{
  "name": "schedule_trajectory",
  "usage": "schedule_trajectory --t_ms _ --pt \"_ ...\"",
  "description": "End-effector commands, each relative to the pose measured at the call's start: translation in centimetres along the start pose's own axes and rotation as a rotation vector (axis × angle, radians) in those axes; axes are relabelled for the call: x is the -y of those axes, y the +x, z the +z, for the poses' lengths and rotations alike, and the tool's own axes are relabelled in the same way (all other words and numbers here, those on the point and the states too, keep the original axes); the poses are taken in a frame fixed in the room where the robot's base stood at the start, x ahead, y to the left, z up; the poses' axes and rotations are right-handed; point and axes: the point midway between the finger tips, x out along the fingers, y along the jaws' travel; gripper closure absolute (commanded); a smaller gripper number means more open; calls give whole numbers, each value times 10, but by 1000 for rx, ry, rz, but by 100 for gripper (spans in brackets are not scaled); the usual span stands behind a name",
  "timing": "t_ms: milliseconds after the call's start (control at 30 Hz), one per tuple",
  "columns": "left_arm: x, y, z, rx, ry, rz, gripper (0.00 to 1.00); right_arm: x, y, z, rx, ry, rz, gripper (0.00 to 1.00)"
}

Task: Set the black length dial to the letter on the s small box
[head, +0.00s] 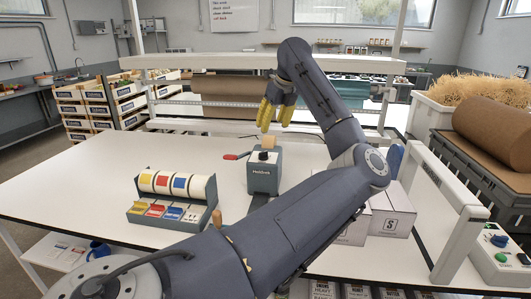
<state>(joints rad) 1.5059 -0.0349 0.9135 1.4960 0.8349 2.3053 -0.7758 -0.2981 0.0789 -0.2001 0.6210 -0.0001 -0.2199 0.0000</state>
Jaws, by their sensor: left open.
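My left gripper (276,115) has yellow fingers, points down and is open and empty. In the picture it shows just above and behind the grey tape dispenser (262,178), which carries a tan roll (268,143) and a red-tipped lever (231,157). The small box marked S (398,222) is white and stands at the right of the table, partly behind my left arm. My right gripper is not in view.
A holder with a white roller and coloured labels (172,208) stands left of the dispenser. A brown paper roll (228,90) lies at the back. A white frame (432,185) and a button box (500,250) are at the right. The table's left part (80,185) is clear.

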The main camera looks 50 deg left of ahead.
Motion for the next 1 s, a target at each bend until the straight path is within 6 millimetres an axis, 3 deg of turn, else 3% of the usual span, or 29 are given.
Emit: schedule_trajectory --t_ms 300,600,1000 --pt "-2 60 1 2 1 6 46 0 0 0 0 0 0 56" --pt "-2 108 1 3 1 6 46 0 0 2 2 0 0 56" --pt "-1 135 1 2 1 2 46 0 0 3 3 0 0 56"
